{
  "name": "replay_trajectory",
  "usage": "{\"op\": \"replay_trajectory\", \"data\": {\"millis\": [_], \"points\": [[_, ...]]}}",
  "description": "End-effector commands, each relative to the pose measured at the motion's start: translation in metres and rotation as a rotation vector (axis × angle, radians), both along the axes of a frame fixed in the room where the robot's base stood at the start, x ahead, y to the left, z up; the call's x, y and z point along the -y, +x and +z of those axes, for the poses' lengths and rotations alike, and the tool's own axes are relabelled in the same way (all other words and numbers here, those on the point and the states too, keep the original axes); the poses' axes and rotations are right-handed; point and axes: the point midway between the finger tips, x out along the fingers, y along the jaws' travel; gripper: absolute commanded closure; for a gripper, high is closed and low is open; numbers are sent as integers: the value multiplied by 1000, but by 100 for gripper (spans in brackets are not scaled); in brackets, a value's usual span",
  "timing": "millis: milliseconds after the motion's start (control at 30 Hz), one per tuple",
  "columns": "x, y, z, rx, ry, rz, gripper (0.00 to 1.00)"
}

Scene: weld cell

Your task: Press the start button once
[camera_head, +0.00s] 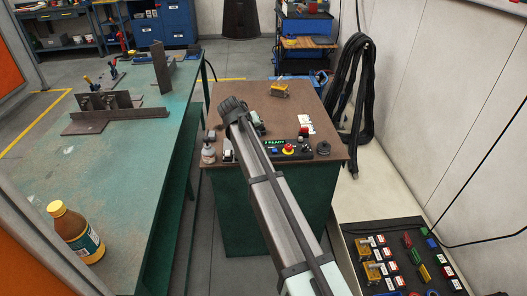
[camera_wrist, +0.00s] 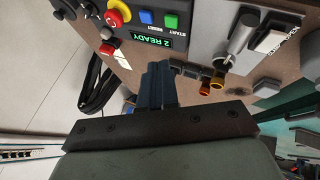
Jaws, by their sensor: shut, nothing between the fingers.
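The green start button (camera_wrist: 171,21) shows in the wrist view on a dark control panel (camera_wrist: 200,42), labelled START. A blue reset button (camera_wrist: 145,17) sits beside it, and the display (camera_wrist: 152,42) reads "2 READY". My gripper (camera_wrist: 157,68) is shut and empty, its fingers together below the display in the picture, apart from the start button. In the head view the control panel (camera_head: 304,156) lies on the brown-topped cabinet (camera_head: 330,138), partly covered by my arm. I cannot make out the start button or the fingertips there.
A red emergency stop (camera_wrist: 118,12) on a yellow base stands near the reset button. A silver cylinder (camera_wrist: 240,35) and small brass-coloured fittings (camera_wrist: 217,80) are on the other side. The green bench (camera_head: 130,165) on the left bears a brown bottle (camera_head: 75,232). A parts tray (camera_head: 405,260) is at lower right.

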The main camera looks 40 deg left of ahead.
Motion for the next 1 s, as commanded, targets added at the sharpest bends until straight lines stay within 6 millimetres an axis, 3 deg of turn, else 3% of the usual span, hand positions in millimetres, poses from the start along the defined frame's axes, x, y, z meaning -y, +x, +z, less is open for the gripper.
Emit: {"op": "replay_trajectory", "data": {"millis": [67,200,1000], "points": [[-15,22,7,54,-15,-45,100],[-6,36,19,136,-13,-133,100],[-2,36,14,142,37,-207,100]]}}
